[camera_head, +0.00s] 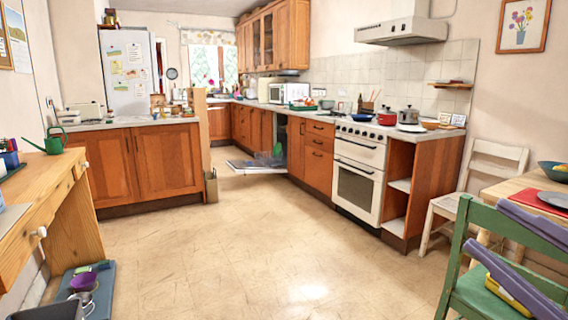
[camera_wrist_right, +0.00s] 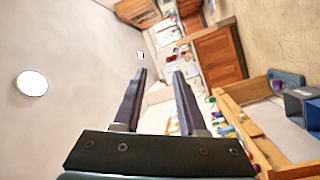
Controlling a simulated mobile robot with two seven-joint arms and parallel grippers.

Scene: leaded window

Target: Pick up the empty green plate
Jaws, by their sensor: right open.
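I cannot make out a green plate in either view. A dark grey plate (camera_head: 554,199) lies on a red mat (camera_head: 535,197) on the wooden table at the right edge of the head view. My right gripper (camera_head: 486,226) is open, with its two purple-grey fingers in front of the green chair, nearer to me than the table. In the right wrist view my right gripper (camera_wrist_right: 158,76) shows its fingers apart, with nothing held between them. My left gripper is not in view.
The green chair (camera_head: 463,225) and a white chair (camera_head: 490,165) stand by the table (camera_head: 497,191). A bowl (camera_head: 553,170) is on it. A wooden desk (camera_head: 45,190) is at left, with a mug (camera_head: 83,300) low beside it. The middle floor is clear.

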